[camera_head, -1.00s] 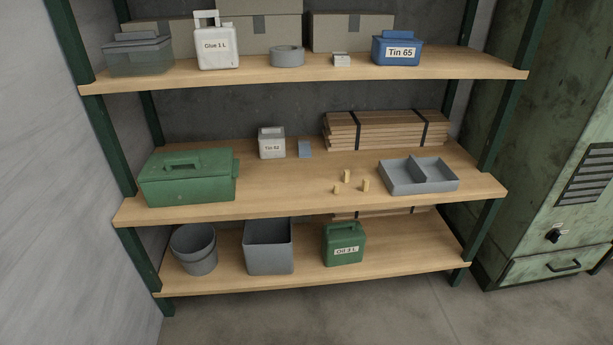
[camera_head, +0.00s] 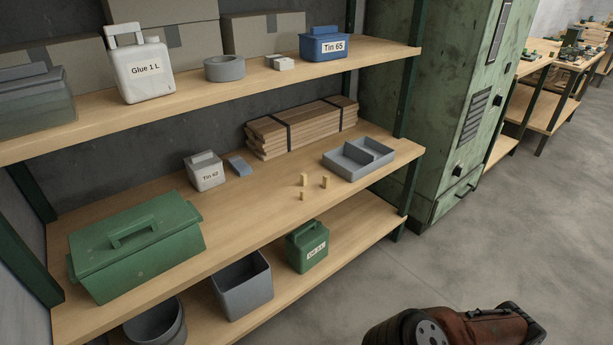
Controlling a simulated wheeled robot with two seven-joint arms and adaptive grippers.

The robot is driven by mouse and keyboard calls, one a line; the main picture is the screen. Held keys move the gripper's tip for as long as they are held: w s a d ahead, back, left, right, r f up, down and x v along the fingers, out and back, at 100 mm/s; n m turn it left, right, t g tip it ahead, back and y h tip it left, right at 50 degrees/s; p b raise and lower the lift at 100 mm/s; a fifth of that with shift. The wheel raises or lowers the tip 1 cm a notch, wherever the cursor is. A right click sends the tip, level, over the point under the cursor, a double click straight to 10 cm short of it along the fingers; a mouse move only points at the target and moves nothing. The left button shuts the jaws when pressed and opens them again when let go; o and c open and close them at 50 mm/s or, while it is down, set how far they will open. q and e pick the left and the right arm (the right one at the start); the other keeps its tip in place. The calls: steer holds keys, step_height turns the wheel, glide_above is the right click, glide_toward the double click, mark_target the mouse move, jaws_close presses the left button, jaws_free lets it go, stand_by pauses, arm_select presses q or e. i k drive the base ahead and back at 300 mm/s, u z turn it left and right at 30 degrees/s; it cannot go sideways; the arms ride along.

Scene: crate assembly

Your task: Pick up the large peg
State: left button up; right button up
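Three small light-wood pegs stand on the middle shelf, in front of and to the left of a grey two-compartment tray (camera_head: 345,171). One is the back left peg (camera_head: 304,180), one is the right peg (camera_head: 324,182) and one is the front peg (camera_head: 303,196). They look close in size at this distance, so I cannot tell which is the large one. The tray's compartments look empty. Neither of my grippers is in view.
The middle shelf also holds a green toolbox (camera_head: 135,240), Tin 62 (camera_head: 205,172), a small blue-grey block (camera_head: 240,166) and bundled planks (camera_head: 300,128). The upper shelf (camera_head: 180,98) overhangs the back. A red-brown part (camera_head: 480,328) shows at the bottom edge; I cannot tell whether it is mine.

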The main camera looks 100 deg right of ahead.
mark_target(304, 175)
steer(key=z, duration=0.7)
steer(key=i, duration=0.85)
steer(key=z, duration=0.95)
